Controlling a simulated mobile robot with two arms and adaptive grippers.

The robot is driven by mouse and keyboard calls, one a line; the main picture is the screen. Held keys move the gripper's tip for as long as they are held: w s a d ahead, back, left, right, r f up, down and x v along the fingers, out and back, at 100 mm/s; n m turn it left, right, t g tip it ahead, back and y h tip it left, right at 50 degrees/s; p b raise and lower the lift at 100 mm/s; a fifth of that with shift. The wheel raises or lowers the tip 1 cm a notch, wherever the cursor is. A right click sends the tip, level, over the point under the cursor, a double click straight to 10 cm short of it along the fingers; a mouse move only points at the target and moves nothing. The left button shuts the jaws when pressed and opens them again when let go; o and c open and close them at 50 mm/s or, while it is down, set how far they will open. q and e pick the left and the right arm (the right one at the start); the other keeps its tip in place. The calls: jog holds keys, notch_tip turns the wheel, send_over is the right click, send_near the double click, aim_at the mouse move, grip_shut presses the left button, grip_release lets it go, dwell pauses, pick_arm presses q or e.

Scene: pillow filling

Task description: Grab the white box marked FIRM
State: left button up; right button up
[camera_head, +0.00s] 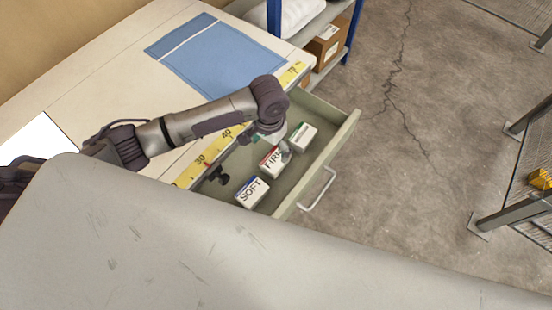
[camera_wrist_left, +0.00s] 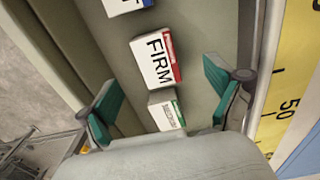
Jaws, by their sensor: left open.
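The white FIRM box (camera_head: 271,159) has a red edge band and lies in the open drawer (camera_head: 343,138), between two other white boxes. It also shows in the left wrist view (camera_wrist_left: 154,60), with its label readable. My left gripper (camera_head: 274,138) is over the drawer, and it partly covers the FIRM box in the head view. In the left wrist view its green fingertips (camera_wrist_left: 161,97) are spread wide, with the FIRM box ahead of and between them. Nothing is held. My right gripper is not in view.
The SOFT box (camera_head: 252,192) with a blue band lies nearer in the drawer. A green-banded box (camera_head: 302,137) lies at the far side. A yellow ruler strip (camera_head: 226,139) lines the table edge. A drawer handle (camera_head: 319,190) sticks out at right.

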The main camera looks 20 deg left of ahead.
aim_at(274, 161)
pick_arm(q)
notch_tip(274, 161, down, 3)
jog(key=shift+r, duration=0.1)
jog(key=shift+w+f, duration=0.1)
jog(key=shift+f, duration=0.3)
jog(key=shift+d+f, duration=0.15)
jog(key=shift+f, duration=0.45)
jog(key=f, duration=0.3)
jog(key=shift+d+f, duration=0.25)
jog(key=shift+f, duration=0.3)
jog(key=shift+c, duration=0.4)
jog(key=c, duration=1.2)
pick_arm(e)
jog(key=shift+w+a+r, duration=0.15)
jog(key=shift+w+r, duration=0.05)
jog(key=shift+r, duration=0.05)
